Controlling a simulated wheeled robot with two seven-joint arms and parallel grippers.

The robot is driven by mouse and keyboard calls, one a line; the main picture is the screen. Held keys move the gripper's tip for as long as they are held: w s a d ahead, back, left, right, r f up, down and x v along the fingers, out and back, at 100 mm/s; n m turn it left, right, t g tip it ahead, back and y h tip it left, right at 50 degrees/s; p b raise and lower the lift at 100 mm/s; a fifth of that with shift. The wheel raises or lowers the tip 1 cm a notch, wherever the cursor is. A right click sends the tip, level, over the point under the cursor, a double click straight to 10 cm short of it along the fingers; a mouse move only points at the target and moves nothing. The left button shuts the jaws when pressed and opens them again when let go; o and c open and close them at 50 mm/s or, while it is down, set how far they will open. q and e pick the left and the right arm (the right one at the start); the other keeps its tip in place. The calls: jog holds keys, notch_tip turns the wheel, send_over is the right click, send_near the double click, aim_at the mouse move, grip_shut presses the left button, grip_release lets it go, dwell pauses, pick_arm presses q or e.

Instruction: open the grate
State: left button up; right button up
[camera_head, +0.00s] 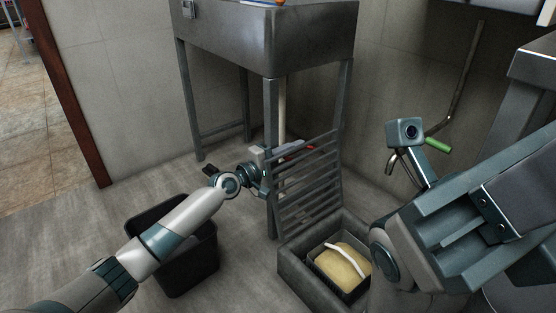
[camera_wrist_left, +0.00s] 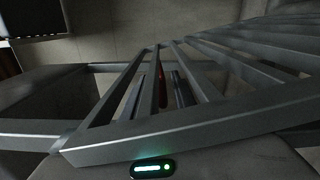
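The grate (camera_head: 308,185), a grey panel of several slats, stands steeply tilted up at the back of the floor drain box (camera_head: 292,267). My left gripper (camera_head: 284,152) is at the grate's upper left edge, partly behind its bars. In the left wrist view the grate (camera_wrist_left: 190,120) crosses close in front of the camera. Its bars hide most of the fingers, so I cannot tell whether they touch or grip it. My right arm (camera_head: 440,235) is at the right, beside the drain box; its fingertips are not visible.
A dark basket with a yellowish block and white handle (camera_head: 343,262) sits in the drain box. A black bin (camera_head: 190,262) stands under my left forearm. A steel sink (camera_head: 270,40) on legs stands behind the grate. A green-handled tap (camera_head: 437,145) is near my right arm.

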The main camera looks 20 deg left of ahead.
pick_arm(q)
jog(key=p+v, duration=0.2)
jog(key=v, duration=1.5)
jog(key=shift+s+a, duration=0.15)
jog(key=shift+a, duration=0.05)
